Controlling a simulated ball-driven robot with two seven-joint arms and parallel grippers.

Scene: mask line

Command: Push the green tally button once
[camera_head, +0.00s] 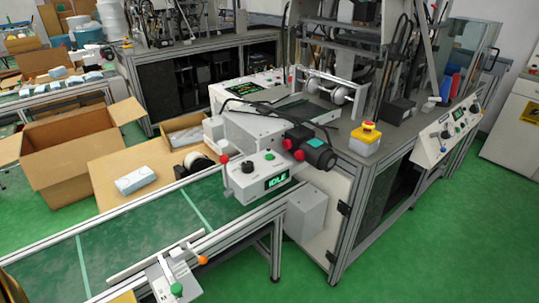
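A round green button (177,289) sits on a small grey metal box (165,277) at the front edge of the conveyor, near the bottom of the view. Another small green button (269,156) is on top of a white control box (252,176), whose dark display (277,180) reads "IDLE" in green. No label shows which one is the tally button. Neither button has anything touching it. Neither of my grippers is in view.
The green conveyor belt (130,243) runs along the front, with a metal guide bar (155,257) and orange knob (202,260) beside the grey box. An open cardboard box (70,150) and a pack of masks (135,180) lie behind it. A yellow-red emergency stop (366,138) stands right.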

